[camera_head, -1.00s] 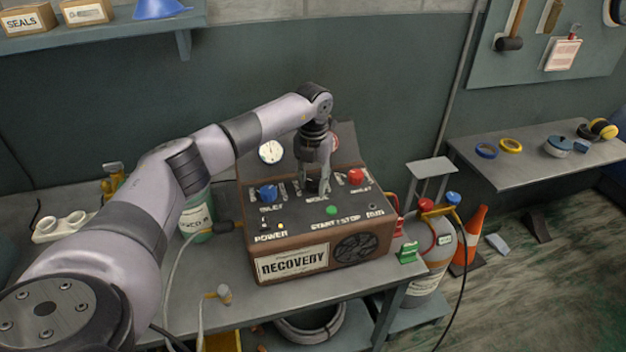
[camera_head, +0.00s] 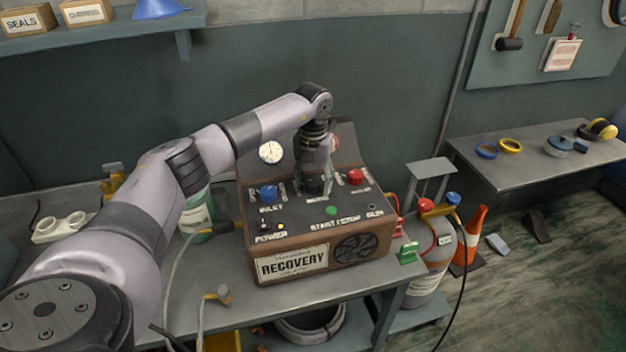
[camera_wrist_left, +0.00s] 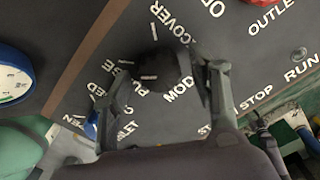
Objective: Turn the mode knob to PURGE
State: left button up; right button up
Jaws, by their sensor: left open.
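The recovery machine (camera_head: 320,262) stands on the grey bench with its sloped dark panel facing up. The black mode knob (camera_wrist_left: 156,72) sits on that panel, with a short white mark on it. White lettering surrounds it in the left wrist view: RECOVER above, PURGE to its left, MODE below right. Which word the knob points at I cannot tell. My left gripper (camera_head: 315,188) is over the knob, pointing down, and hides it in the head view. In the left wrist view its open fingers (camera_wrist_left: 163,66) stand on either side of the knob; contact is unclear.
A blue knob (camera_head: 268,193) and a red knob (camera_head: 355,177) flank the gripper on the panel. A green button (camera_head: 331,211) is in front. A gauge (camera_head: 271,152) stands behind. A grey cylinder (camera_head: 430,262) and an orange cone (camera_head: 469,240) are to the right.

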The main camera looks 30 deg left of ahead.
aim_at(313, 182)
pick_arm(q)
notch_tip(313, 182, up, 12)
dwell(0.5)
dwell(0.4)
